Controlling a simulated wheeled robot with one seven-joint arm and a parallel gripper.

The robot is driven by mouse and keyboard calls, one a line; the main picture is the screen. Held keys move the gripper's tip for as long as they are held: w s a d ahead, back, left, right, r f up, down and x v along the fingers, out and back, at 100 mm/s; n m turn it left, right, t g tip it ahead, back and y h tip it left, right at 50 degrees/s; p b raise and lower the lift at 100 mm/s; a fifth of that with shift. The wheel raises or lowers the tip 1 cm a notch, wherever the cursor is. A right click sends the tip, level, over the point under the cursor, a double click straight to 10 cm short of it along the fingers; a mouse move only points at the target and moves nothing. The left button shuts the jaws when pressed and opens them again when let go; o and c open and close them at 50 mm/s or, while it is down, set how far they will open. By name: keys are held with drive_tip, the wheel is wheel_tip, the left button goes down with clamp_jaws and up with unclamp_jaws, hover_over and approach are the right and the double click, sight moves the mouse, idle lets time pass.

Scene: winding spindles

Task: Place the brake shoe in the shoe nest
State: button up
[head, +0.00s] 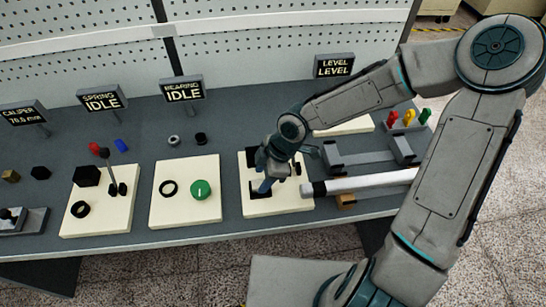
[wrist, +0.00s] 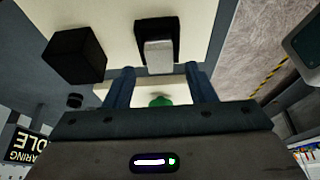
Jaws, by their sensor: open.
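My gripper (head: 268,180) is over the cream board (head: 292,204) in the middle of the bench, fingers pointing down. In the wrist view its two blue fingers (wrist: 160,74) are spread apart with nothing clamped between them. Beyond the tips, a pale grey block (wrist: 159,54), apparently the brake shoe, lies within a black U-shaped holder (wrist: 142,34), apparently the shoe nest. I cannot tell whether the block is fully seated. Black parts of the holder (head: 258,194) show beside the fingers in the head view. The gripper hides most of this spot there.
A black block (wrist: 75,55) stands left of the holder in the wrist view. A green round part (wrist: 160,100) shows between the fingers, farther down the picture. A pale bar (head: 360,183) and grey brackets (head: 372,157) lie to the right. The bearing board (head: 180,214) is to the left.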

drive_tip(key=s+p+v, duration=0.1)
drive_tip(key=v, duration=0.9)
drive_tip(key=s+d+m+h, duration=0.1)
drive_tip(key=d+m+h, duration=0.6)
drive_tip(key=d, duration=0.4)
drive_tip(key=s+d+r+m+t+y, duration=0.1)
drive_tip(key=s+d+r+m+t, duration=0.1)
drive_tip(key=r+m, duration=0.5)
drive_tip(key=s+d+r+m+t+y, duration=0.1)
drive_tip(key=s+d+r+m+t, duration=0.2)
drive_tip(key=s+d+r+m, duration=0.2)
wheel_tip(320, 180, up, 2)
drive_tip(key=shift+r+m+y, duration=0.2)
drive_tip(key=shift+m+y, duration=0.2)
drive_tip(key=shift+m, duration=0.5)
